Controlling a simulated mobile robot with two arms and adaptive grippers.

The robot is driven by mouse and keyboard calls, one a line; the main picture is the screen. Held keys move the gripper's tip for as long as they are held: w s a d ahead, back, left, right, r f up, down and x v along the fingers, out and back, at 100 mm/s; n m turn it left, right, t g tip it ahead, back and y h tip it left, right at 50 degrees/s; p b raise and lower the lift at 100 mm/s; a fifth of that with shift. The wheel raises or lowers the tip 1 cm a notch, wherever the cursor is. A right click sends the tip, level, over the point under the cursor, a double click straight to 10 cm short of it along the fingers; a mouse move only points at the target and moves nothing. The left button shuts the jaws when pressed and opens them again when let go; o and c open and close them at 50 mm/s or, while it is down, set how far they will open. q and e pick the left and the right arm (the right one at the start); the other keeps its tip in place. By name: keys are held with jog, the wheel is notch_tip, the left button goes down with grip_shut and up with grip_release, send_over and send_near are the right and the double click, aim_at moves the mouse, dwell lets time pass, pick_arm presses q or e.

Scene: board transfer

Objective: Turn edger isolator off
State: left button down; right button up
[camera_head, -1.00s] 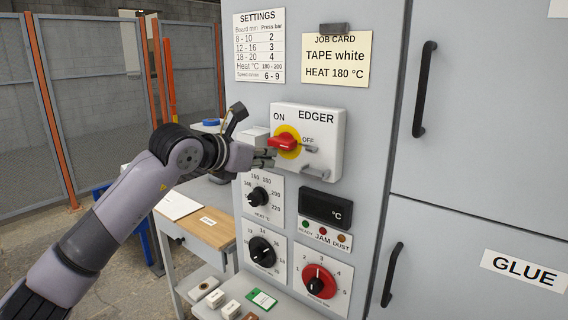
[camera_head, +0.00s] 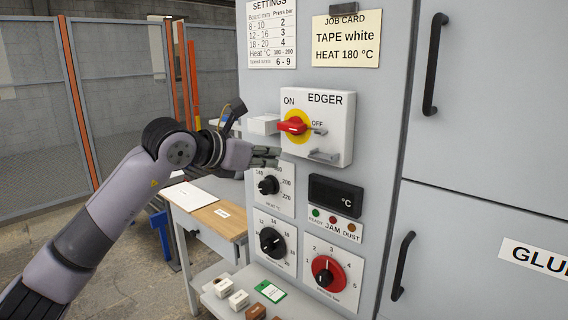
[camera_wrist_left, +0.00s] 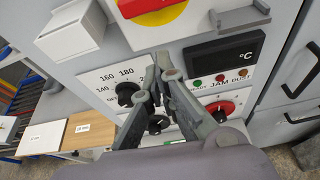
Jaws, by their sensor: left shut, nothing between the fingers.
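The edger isolator is a white box (camera_head: 335,140) on the grey cabinet front, marked EDGER, ON and OFF. Its red handle (camera_head: 292,125) lies roughly level on a yellow disc (camera_head: 305,137), with the OFF label to its right. In the left wrist view, the red handle (camera_wrist_left: 145,6) and yellow disc (camera_wrist_left: 163,16) are cut off by the top edge. My left gripper (camera_head: 266,156) is shut and empty, below and left of the handle and apart from it. Its fingers also show in the left wrist view (camera_wrist_left: 165,72). My right gripper is out of view.
Below the isolator are the heat dial (camera_head: 268,185), another black dial (camera_head: 271,241), a red pressure dial (camera_head: 327,272) and a °C display (camera_head: 334,197). A grey hasp (camera_head: 323,156) juts from the box. A white block (camera_head: 264,124) sticks out left of it.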

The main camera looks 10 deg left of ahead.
pick_arm(q)
jog(key=b+v, duration=0.1)
jog(key=v, duration=0.5)
jog(key=shift+a, duration=0.6)
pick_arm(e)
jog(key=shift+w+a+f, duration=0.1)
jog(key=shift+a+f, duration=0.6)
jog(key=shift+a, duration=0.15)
pick_arm(q)
jog(key=shift+s+a+f, duration=0.1)
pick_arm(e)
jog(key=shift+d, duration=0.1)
